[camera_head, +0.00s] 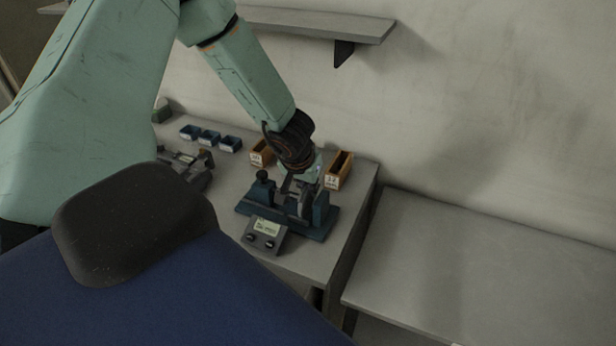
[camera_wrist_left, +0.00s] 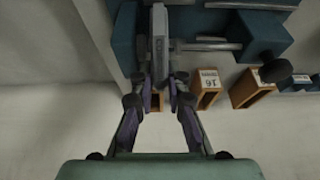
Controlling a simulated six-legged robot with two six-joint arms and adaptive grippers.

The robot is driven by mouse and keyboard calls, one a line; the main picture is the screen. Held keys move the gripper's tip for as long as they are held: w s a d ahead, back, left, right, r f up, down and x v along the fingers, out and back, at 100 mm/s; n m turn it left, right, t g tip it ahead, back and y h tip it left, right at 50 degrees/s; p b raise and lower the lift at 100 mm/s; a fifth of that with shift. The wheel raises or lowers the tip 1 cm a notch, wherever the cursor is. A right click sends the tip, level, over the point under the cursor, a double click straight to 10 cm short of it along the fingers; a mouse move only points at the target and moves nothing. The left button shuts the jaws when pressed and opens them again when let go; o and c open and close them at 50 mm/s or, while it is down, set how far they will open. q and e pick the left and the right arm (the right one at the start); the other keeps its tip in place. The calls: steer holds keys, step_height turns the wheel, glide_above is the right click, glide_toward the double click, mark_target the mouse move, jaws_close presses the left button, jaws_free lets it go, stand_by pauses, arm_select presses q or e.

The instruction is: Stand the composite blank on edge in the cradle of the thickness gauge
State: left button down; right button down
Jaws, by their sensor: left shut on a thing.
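The thickness gauge (camera_head: 318,232) is a dark blue fixture with upright blocks on a flat base, on the grey bench. Its grey readout box (camera_head: 264,235) is at the front. My left gripper (camera_head: 301,186) points down over the gauge's right part. In the left wrist view the gripper (camera_wrist_left: 158,98) is shut on the composite blank (camera_wrist_left: 160,45), a narrow grey piece seen edge-on. The blank lies beside the blue gauge block (camera_wrist_left: 124,40). Whether it touches the cradle is hidden. My right gripper is not in view.
Orange-brown labelled boxes stand behind the gauge, one at right (camera_head: 338,172) and one at left (camera_head: 262,152). Small blue bins (camera_head: 209,137) and a grey device (camera_head: 188,168) are further left. A wall shelf (camera_head: 320,24) hangs above. The right table (camera_head: 480,265) is clear.

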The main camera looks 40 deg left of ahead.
arm_select(q)
steer(key=c, duration=1.7)
jaws_free()
steer(key=o, duration=0.4)
steer(key=shift+s+a+f, duration=0.1)
steer(key=shift+a, duration=0.2)
steer(key=shift+o, duration=0.2)
steer(key=shift+d, duration=0.1)
steer(key=shift+d, duration=0.1)
steer(key=v, duration=1.2)
